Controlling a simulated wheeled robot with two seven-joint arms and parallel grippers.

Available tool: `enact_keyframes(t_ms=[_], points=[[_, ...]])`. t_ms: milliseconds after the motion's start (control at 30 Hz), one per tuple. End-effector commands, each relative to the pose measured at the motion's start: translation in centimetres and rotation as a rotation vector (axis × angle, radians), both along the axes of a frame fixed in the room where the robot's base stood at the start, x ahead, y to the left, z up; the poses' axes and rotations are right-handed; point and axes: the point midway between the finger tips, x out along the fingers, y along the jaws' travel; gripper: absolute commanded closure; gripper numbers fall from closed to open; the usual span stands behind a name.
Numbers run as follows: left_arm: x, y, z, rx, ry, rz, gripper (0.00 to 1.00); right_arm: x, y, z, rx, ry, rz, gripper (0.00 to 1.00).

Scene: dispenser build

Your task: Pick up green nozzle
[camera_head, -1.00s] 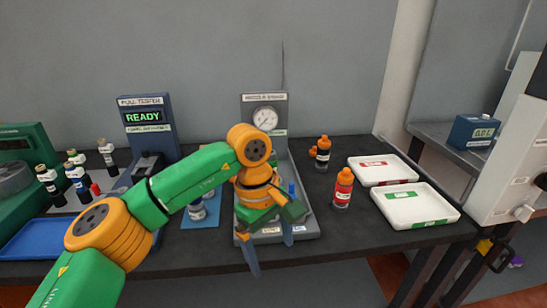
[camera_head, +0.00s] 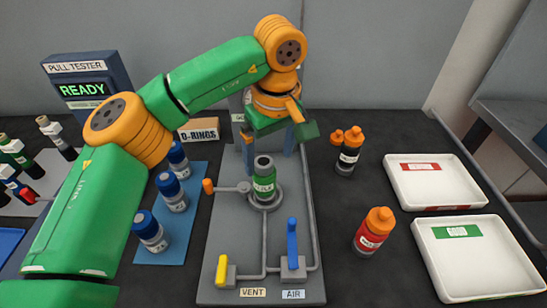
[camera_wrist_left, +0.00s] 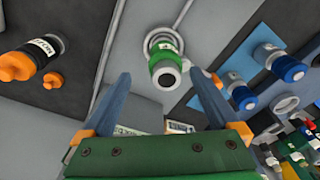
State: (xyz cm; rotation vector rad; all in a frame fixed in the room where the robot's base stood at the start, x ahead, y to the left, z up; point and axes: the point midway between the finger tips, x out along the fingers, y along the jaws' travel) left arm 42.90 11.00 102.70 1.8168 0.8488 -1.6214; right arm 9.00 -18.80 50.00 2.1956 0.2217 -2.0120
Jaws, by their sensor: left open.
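The green nozzle (camera_head: 264,180), with a dark grey top and a white label, stands upright in the round seat of the grey fixture (camera_head: 232,240). In the left wrist view the nozzle (camera_wrist_left: 166,68) shows ahead, between the lines of the fingers. My left gripper (camera_head: 268,148) is open and empty, with its blue-grey fingers pointing down just behind and above the nozzle. In the wrist view its fingertips (camera_wrist_left: 161,76) are wide apart, and neither visibly touches the nozzle. My right gripper is not in view.
Blue-capped bottles (camera_head: 172,192) stand on a blue mat left of the fixture. Orange-capped bottles (camera_head: 371,232) stand to its right, before two white trays (camera_head: 490,290). A yellow lever (camera_head: 222,265) and a blue lever (camera_head: 292,240) rise from the fixture's front.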

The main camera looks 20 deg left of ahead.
Motion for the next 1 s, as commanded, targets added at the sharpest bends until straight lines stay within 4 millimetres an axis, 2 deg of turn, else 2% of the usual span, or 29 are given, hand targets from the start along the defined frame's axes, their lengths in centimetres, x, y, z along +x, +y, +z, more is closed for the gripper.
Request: enact_keyframes(t_ms=[167, 367, 500, 700, 733, 767, 1000], points=[[0.1, 0.3, -1.1, 0.002, 0.002, 0.001, 0.05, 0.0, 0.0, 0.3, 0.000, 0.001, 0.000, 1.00], [0.2, 1.5, -4.4, 0.001, 0.004, 0.001, 0.05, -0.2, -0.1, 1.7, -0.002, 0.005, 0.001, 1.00], [0.4, 1.6, -6.6, 0.000, 0.002, 0.001, 0.05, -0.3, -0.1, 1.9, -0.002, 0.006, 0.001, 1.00], [0.5, 1.6, -7.0, -0.001, -0.001, 0.001, 0.05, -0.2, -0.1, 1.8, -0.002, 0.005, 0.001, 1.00], [0.5, 1.6, -7.0, -0.001, -0.001, 0.001, 0.08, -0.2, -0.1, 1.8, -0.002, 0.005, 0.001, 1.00], [0.5, 1.6, -7.0, -0.001, -0.001, 0.001, 0.16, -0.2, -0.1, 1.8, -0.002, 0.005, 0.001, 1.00], [0.5, 1.6, -7.0, -0.001, -0.001, 0.001, 0.80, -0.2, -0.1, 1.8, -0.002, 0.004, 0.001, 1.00]])
